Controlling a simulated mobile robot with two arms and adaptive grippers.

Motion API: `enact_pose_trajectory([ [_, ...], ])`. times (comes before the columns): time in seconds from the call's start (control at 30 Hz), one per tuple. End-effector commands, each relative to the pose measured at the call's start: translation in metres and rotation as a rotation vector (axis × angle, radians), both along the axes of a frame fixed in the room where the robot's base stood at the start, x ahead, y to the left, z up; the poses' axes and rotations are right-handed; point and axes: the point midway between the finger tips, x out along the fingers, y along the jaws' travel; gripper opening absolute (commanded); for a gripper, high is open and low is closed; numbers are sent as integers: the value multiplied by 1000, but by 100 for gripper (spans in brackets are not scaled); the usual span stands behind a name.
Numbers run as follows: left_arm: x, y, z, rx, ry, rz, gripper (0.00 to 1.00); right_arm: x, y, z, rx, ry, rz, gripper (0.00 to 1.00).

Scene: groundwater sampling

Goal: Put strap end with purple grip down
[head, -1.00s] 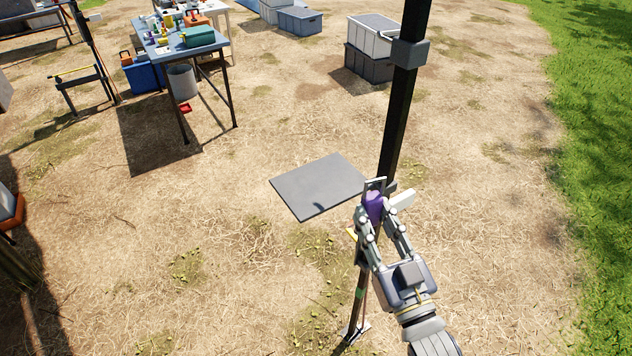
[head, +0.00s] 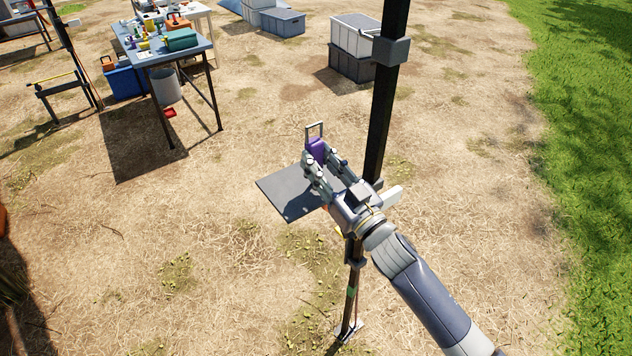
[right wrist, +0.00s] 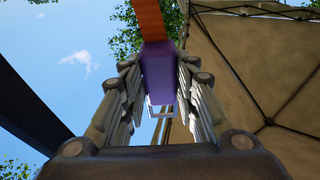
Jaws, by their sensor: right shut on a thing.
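The strap end with purple grip (head: 317,150) is held between the fingers of my right gripper (head: 318,166). The fingers hide part of the mat. My left gripper is not in view.
The dark upright post (head: 384,110) stands just right of my gripper, with a bracket and a foot on the ground. A table (head: 190,50) with several items is at upper left. Stacked crates (head: 352,50) stand behind. Open straw ground lies around the mat.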

Motion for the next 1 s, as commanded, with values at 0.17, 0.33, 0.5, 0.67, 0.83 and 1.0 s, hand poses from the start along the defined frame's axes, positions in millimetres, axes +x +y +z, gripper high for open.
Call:
enact_pose_trajectory([
  [0.17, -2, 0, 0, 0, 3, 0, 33, 0, 0, -20, 2, -1, 0, 13],
  [0.33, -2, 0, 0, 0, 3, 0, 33, 0, 0, -43, 1, 1, -1, 13],
  [0.5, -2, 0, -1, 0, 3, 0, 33, 0, 0, -57, 1, -3, 0, 13],
  [0.67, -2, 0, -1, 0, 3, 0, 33, -1, 0, -57, 1, -5, 0, 13],
  [0.83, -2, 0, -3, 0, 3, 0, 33, -1, 0, -61, 0, -4, 0, 13],
  [1.0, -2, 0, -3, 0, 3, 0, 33, -1, 0, -61, -1, -3, 0, 48],
])
